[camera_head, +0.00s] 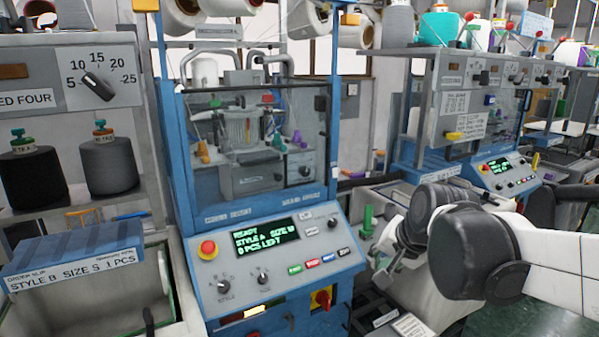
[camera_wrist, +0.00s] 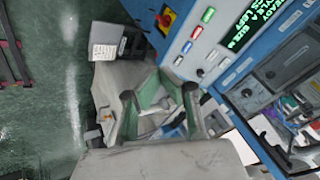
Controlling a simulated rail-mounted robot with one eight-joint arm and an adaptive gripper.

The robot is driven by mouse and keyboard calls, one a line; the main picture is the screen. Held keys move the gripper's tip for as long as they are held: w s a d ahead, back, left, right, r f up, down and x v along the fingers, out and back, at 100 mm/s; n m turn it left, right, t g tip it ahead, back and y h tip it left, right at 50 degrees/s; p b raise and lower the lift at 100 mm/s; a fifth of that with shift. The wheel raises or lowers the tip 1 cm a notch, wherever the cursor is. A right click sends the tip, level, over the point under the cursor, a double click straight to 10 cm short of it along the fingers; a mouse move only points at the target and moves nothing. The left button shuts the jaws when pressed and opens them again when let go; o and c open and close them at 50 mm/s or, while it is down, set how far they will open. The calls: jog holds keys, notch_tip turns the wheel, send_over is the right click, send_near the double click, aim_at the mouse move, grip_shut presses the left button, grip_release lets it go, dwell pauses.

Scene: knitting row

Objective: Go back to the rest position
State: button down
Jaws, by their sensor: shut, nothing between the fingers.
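My gripper (camera_head: 388,268) is in the head view at the right of the middle machine's control panel, at the end of my arm that reaches in from the right. It is shut and holds nothing. It looks small and partly merges with the grey machinery behind it. The wrist view looks down past my gripper (camera_wrist: 160,98) at a grey-and-green bin, with the machine panel at the upper right. No object is between the fingers.
The middle knitting machine's panel (camera_head: 270,262) has a red stop button (camera_head: 208,249) and a lit screen (camera_head: 266,237). A blue-lidded bin (camera_head: 75,262) stands at left, below dark yarn cones (camera_head: 108,165).

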jog(key=s+d+f+n, duration=0.1)
jog(key=s+f+n, duration=0.1)
jog(key=s, duration=0.7)
jog(key=s+d+f+n+h, duration=0.1)
jog(key=s+n, duration=0.3)
jog(key=s, duration=0.5)
jog(key=shift+d+f+h+b, duration=0.3)
jog(key=shift+d+f, duration=0.05)
jog(key=shift+d, duration=0.15)
jog(key=shift+d, duration=0.1)
